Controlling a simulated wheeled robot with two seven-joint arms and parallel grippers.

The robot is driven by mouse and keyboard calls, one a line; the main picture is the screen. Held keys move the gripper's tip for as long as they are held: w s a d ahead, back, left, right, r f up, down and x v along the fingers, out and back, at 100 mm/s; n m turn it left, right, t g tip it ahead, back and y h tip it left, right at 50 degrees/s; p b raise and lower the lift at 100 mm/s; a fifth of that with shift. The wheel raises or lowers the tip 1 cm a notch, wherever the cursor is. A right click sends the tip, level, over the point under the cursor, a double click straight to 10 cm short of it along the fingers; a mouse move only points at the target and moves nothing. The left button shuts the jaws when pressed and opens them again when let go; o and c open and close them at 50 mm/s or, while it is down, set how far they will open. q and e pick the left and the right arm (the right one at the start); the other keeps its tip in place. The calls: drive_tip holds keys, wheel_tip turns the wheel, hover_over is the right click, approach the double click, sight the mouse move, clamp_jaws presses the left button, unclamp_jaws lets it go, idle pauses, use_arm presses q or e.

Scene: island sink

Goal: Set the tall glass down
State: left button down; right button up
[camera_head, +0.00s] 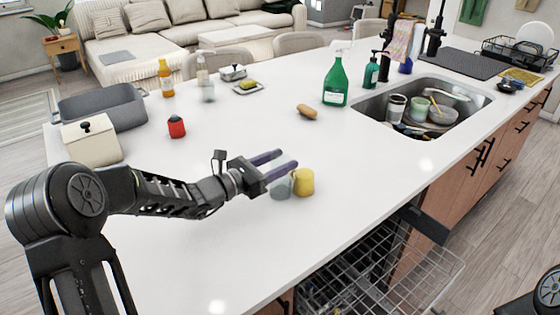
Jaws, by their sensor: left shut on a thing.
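My left gripper (288,159) reaches in from the left over the white island counter (230,235). Its two purple fingers are shut on the tall glass (281,188), which is clear and partly hidden by the near finger. The glass looks upright, with its lower part showing below the fingers. I cannot tell whether its base touches the counter. A yellow cup (304,182) stands close to its right. My right gripper is not in view.
The sink (480,99) holds several dishes. A dishwasher rack (385,270) is pulled out below the front edge. The front-left counter is clear.

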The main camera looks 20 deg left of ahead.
use_arm(q)
drive_tip(key=c, duration=0.7)
unclamp_jaws()
drive_tip(key=shift+o, duration=0.2)
drive_tip(key=shift+r, duration=0.15)
drive_tip(key=b+v, duration=0.1)
drive_tip(key=v, duration=1.1)
